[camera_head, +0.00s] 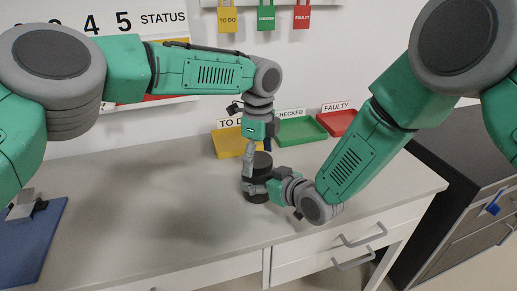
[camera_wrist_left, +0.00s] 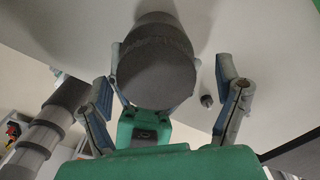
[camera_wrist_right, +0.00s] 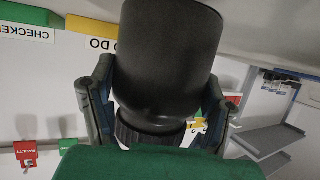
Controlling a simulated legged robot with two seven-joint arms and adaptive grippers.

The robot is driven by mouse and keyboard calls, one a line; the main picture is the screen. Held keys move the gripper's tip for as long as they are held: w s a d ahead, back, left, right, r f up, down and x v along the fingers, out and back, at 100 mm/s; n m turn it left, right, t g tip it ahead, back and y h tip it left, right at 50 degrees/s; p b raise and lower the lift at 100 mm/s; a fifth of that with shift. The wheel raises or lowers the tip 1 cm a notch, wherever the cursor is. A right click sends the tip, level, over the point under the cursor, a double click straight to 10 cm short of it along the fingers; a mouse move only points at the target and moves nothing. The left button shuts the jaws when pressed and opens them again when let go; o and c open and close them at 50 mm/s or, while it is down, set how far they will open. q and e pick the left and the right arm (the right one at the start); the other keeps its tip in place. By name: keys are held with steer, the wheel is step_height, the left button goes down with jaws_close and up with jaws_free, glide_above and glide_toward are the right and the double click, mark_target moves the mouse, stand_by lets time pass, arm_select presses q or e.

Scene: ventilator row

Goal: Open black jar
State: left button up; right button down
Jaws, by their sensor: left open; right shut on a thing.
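The black jar (camera_head: 257,196) stands upright on the grey counter, with its dark lid (camera_head: 263,160) on top. My left gripper (camera_head: 248,168) comes down from above at the lid. In the left wrist view the round lid top (camera_wrist_left: 155,78) lies between the spread fingers (camera_wrist_left: 170,60), nearer the left one, with a clear gap on the right. My right gripper (camera_head: 255,187) is shut on the jar body from the right side. In the right wrist view the smooth body (camera_wrist_right: 168,55) fills the space between the fingers (camera_wrist_right: 160,80), with a narrower ribbed part (camera_wrist_right: 150,135) below in the picture.
Yellow (camera_head: 231,143), green (camera_head: 300,131) and red (camera_head: 337,122) trays stand behind the jar along the wall. A blue board (camera_head: 32,245) lies at the far left. The counter (camera_head: 140,220) is clear left of the jar. Drawers (camera_head: 320,262) are below its front edge.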

arm_select(q)
steer(key=shift+f, duration=0.1)
arm_select(e)
steer(key=shift+s+f, duration=0.2)
steer(key=shift+f, duration=0.15)
arm_select(q)
steer(key=c, duration=1.2)
arm_select(e)
steer(key=shift+a, duration=0.1)
arm_select(q)
steer(key=shift+c, duration=0.2)
arm_select(e)
steer(key=shift+s, duration=0.1)
arm_select(q)
steer(key=n, duration=0.3)
steer(key=shift+w+a+n, duration=0.1)
steer(key=shift+n, duration=0.3)
steer(key=n, duration=1.4)
steer(key=shift+n, duration=0.4)
steer(key=shift+s+r, duration=0.2)
steer(key=shift+s, duration=0.05)
